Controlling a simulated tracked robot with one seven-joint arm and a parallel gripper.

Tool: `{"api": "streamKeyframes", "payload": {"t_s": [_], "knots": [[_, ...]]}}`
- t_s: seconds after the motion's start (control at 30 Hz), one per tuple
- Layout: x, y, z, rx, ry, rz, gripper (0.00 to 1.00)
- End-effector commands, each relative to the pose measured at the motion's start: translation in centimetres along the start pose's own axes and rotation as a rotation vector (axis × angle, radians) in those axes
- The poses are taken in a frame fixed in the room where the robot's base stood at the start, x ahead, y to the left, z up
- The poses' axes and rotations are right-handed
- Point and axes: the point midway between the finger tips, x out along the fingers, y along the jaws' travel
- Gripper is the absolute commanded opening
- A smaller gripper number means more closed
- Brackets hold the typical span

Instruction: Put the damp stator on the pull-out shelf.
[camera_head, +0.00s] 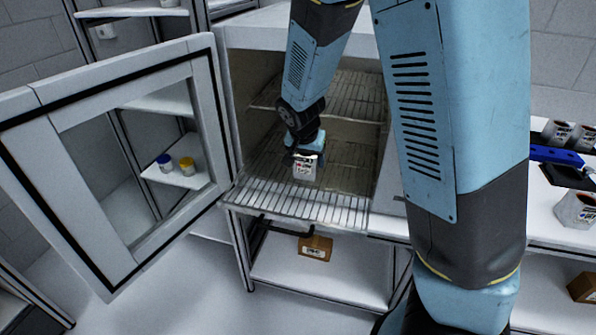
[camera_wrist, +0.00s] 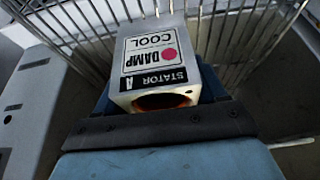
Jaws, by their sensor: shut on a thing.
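The damp stator (camera_wrist: 155,58) is a grey block with a label reading "DAMP COOL" and "STATOR A" and a dark round opening with an orange-brown inside at its near end. In the head view the stator (camera_head: 305,168) is just over the pull-out shelf (camera_head: 300,204), a wire rack sticking out of the open cabinet. My gripper (camera_head: 306,150) is shut on the stator from above. The rack's wires also show around the stator in the wrist view (camera_wrist: 235,35). I cannot tell whether the stator touches the wires.
The cabinet door (camera_head: 110,160) with its window stands open at the left. A fixed wire rack (camera_head: 345,110) is higher inside the cabinet. A box (camera_head: 315,247) sits on the lower shelf. Several labelled cans (camera_head: 578,210) and a blue tool (camera_head: 553,155) are on the right bench.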

Motion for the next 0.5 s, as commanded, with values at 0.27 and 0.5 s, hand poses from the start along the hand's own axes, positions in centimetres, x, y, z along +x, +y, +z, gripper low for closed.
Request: {"api": "streamKeyframes", "payload": {"t_s": [0.27, 0.5], "knots": [[1.9, -1.4, 0.1, -0.001, 0.001, 0.000, 0.14], [3.0, -2.1, 0.3, 0.000, 0.000, 0.000, 0.14]]}}
